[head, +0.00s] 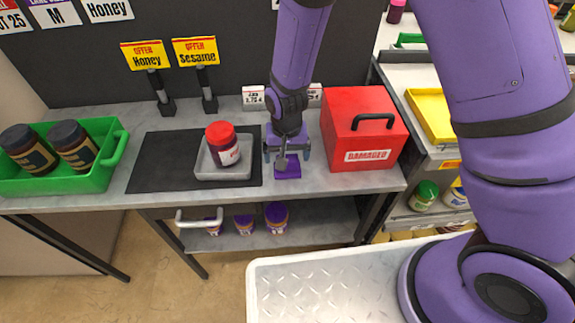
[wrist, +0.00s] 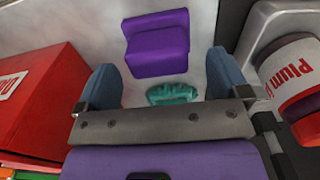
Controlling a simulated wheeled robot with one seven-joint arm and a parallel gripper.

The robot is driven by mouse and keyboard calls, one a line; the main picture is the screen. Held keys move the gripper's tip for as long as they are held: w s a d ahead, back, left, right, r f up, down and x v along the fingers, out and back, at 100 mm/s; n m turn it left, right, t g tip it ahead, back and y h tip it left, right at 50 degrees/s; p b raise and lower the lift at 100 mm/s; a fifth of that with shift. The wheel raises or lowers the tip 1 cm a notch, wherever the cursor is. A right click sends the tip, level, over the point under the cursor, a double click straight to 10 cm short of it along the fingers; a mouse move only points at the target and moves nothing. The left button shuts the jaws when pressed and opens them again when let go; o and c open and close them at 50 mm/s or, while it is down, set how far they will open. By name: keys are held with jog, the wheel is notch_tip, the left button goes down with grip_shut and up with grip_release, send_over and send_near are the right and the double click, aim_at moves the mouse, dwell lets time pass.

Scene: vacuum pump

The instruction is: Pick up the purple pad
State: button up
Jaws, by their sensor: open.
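The purple pad (head: 288,170) lies on the grey counter between the grey tray and the red box. In the wrist view the purple pad (wrist: 157,45) is a small block with a raised step, just beyond the fingertips. My gripper (head: 287,153) is above and slightly behind the pad in the head view, pointing down. A teal, rounded thing (wrist: 172,94) shows near the gripper bar, between the fingers and the pad.
A red box (head: 362,135) marked "DAMAGED" stands close on the right. A grey tray (head: 203,175) with a red-lidded jar (head: 224,148) is close on the left, on a black mat (head: 152,178). A green crate (head: 90,181) with jars is far left. Sign stands are behind.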

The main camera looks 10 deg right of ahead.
jog(key=shift+d+f, duration=0.1)
jog(key=shift+f, duration=1.7)
jog(key=shift+c, duration=0.4)
jog(key=c, duration=0.9)
jog(key=shift+r, duration=0.1)
